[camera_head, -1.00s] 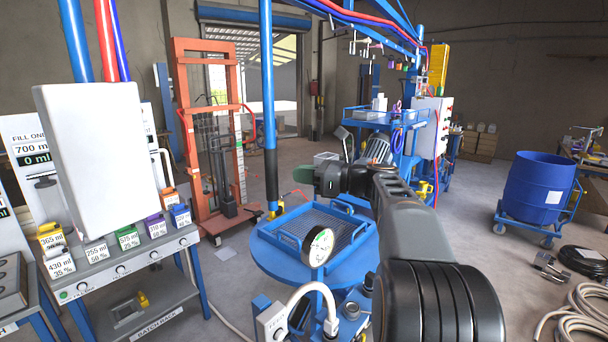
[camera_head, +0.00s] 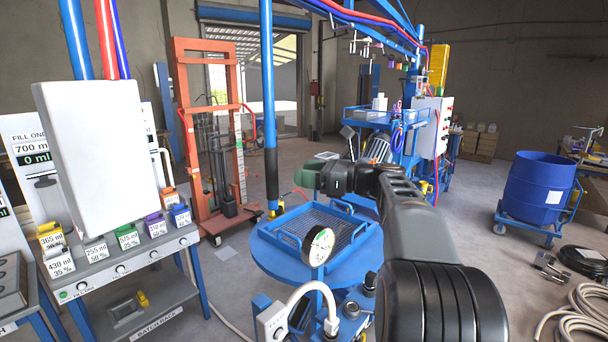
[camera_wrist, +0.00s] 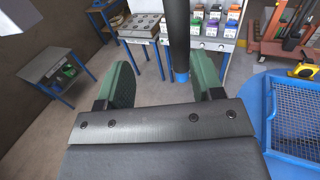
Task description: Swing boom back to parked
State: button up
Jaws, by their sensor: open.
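The blue boom (camera_head: 375,20) runs overhead, with red and blue hoses along it. A vertical blue pole (camera_head: 268,80) with a black sleeve (camera_head: 271,175) hangs down at its near side; its lower end is near the round blue table. My gripper (camera_head: 314,177), with green fingers, is to the right of the sleeve in the head view, apart from it. In the wrist view my gripper (camera_wrist: 163,78) is open and empty. The dark sleeve (camera_wrist: 178,35) shows between the fingers there, closer to the right one and seemingly beyond the tips.
A batch rack (camera_head: 120,270) with small colored containers stands left. An orange lift frame (camera_head: 190,130) stands behind. A blue drum (camera_head: 535,185) is at right.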

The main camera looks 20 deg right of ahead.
jog(key=b+v, duration=0.2)
jog(key=v, duration=1)
jog(key=shift+s+d, duration=0.2)
jog(key=shift+d, duration=0.05)
jog(key=shift+c, duration=0.3)
